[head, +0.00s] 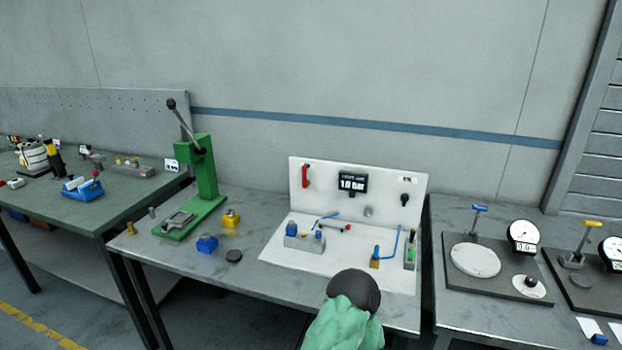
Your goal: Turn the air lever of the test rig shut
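The test rig is a white base with an upright white back panel (330,205), standing on the middle table. A red lever (306,175) is mounted at the panel's upper left and points roughly up and down; it looks like the air lever. A dark display (352,184) on the panel appears to read 10 or 1.0 bar. Neither of my grippers can be made out. A green and dark rounded part of my own arm shows at the bottom middle, in front of the rig, and hides part of its front edge.
A green lever press (201,170) stands to the left, with blue and yellow blocks nearby. Dial gauges (523,236) stand on the right table.

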